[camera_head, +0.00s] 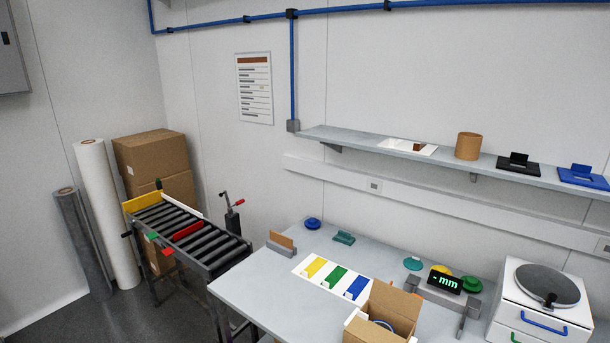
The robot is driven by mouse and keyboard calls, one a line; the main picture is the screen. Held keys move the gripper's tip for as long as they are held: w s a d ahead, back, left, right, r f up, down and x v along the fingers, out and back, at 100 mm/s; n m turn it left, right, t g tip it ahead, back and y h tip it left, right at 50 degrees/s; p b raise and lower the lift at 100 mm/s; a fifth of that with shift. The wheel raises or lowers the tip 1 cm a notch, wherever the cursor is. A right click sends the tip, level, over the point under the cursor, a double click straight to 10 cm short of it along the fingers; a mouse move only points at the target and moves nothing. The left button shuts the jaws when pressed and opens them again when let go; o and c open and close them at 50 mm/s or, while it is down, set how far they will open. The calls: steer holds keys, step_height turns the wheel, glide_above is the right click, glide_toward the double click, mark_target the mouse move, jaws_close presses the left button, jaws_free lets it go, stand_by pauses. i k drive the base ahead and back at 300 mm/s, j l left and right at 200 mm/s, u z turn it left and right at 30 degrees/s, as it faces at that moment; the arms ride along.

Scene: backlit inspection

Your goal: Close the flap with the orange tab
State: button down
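An open cardboard box (402,301) stands at the front edge of the grey table, cut off by the bottom of the picture. Its raised brown flaps stand up at the back and right, and a blue ring-like thing (384,324) shows in its opening. I cannot make out an orange tab on any flap; the lower front of the box is out of the picture. My gripper is not in view.
The grey table (250,291) carries a white board (309,283) with yellow, green and blue strips left of the box. A "mm" display gauge (444,283) stands behind right, and a white drawer unit (541,307) at the right. A roller conveyor (181,226) is left.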

mark_target(407, 305)
steer(key=i+j, duration=0.1)
steer(key=i, duration=1)
